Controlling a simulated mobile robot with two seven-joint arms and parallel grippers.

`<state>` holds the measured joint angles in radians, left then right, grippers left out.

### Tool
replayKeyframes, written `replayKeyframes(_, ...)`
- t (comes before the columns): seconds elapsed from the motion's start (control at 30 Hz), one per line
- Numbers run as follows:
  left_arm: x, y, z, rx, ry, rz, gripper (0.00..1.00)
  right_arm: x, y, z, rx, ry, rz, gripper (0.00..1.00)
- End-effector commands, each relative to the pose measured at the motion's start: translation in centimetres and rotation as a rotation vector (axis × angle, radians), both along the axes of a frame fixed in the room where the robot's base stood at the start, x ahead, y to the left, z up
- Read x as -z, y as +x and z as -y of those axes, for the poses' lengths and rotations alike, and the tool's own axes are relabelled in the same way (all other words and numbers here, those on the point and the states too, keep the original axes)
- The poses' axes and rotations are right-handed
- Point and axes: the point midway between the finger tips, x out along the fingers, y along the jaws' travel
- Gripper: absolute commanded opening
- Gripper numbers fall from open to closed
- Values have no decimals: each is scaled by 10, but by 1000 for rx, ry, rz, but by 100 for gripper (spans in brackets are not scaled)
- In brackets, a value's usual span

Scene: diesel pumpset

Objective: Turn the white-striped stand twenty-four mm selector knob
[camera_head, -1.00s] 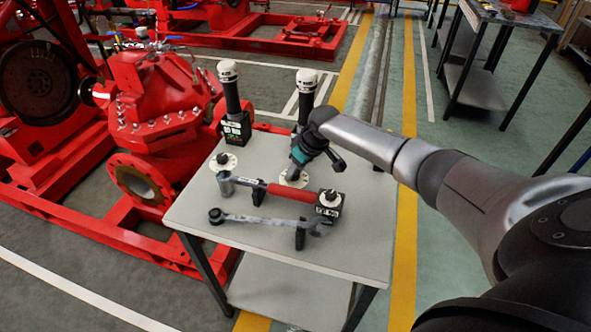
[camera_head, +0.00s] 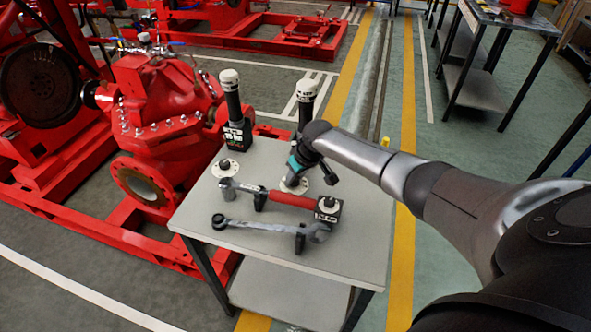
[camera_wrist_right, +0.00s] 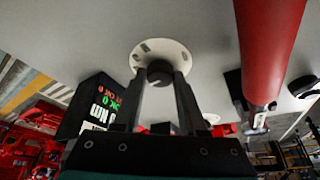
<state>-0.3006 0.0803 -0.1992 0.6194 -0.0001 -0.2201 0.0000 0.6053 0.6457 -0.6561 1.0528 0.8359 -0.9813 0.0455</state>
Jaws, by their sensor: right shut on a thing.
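My right gripper (camera_head: 292,178) points down at a round white dial plate (camera_head: 290,188) on the grey table. In the right wrist view its two fingers (camera_wrist_right: 160,80) are closed on a small dark knob (camera_wrist_right: 160,70) at the centre of the white dial (camera_wrist_right: 172,52). In the head view the gripper hides this knob. A second white dial with a dark knob (camera_head: 224,166) stands uncovered to the left. I cannot read the size marks on either dial, nor tell which stand is white-striped. My left gripper is not in view.
Black posts with white caps (camera_head: 229,80) (camera_head: 307,90) stand behind the dials. A black box with a lit display (camera_head: 238,134) is at the back left.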

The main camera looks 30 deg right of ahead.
Motion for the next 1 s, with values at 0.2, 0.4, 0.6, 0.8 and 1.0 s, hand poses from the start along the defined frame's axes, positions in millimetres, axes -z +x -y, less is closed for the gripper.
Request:
replayKeyframes(0.2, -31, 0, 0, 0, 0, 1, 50, -4, -1, -3, 164, 4, -5, 0)
replayKeyframes(0.4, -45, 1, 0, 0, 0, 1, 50, -2, 0, -4, 295, 3, -3, 0)
replayKeyframes(0.6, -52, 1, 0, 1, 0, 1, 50, -1, 0, -4, 383, 2, -3, 0)
replayKeyframes(0.8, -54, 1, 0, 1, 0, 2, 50, 0, 0, -3, 424, 0, -3, 0)
replayKeyframes(1.0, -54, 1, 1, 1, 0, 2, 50, 1, 0, -3, 432, 1, -2, 0)
